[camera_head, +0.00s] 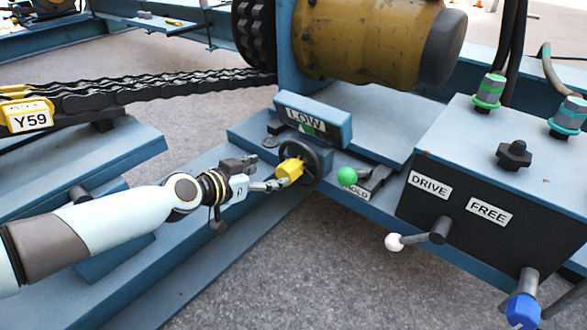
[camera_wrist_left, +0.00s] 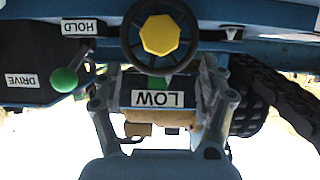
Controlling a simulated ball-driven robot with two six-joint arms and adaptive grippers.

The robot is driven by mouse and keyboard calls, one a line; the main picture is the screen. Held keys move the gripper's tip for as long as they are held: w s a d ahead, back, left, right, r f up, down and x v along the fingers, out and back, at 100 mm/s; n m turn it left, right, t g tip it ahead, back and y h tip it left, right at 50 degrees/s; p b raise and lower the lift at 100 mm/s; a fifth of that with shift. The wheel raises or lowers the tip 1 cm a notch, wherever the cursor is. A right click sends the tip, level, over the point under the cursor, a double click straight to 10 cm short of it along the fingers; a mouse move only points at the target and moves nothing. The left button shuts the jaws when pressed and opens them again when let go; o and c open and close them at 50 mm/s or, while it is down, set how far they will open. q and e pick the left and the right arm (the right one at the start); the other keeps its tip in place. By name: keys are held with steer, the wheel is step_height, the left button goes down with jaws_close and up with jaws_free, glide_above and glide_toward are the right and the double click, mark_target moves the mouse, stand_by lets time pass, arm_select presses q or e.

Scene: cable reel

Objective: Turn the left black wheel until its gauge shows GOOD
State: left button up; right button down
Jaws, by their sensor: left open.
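The black wheel (camera_head: 318,160) with a yellow hub (camera_head: 290,170) stands on the front of the blue frame, below the gauge (camera_head: 343,128). The gauge reads LOW, with a green patch under the word. In the left wrist view the picture is upside down; the wheel (camera_wrist_left: 127,38) is at the top, just beyond my open fingers (camera_wrist_left: 161,74), with nothing held. Whether a finger touches the hub I cannot tell. My right gripper is not in view.
A green-knobbed lever (camera_head: 347,175) by a HOLD label is close right of the wheel. The control box (camera_head: 460,170) at right has DRIVE and FREE labels, a white-knobbed lever (camera_head: 394,242) and a black knob (camera_head: 514,155). A chain (camera_head: 150,88) runs behind at left.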

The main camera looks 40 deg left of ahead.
mark_target(283, 170)
arm_select(q)
steer(key=b+x, duration=0.1)
steer(key=x, duration=0.6)
steer(key=shift+w+f+b, duration=0.25)
steer(key=shift+w+b, duration=0.05)
steer(key=shift+b, duration=0.1)
steer(key=shift+w, duration=0.45)
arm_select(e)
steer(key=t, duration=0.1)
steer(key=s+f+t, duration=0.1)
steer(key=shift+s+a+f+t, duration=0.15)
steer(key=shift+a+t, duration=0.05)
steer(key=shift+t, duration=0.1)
arm_select(q)
steer(key=shift+c, duration=0.2)
steer(key=shift+d, duration=0.1)
jaws_close()
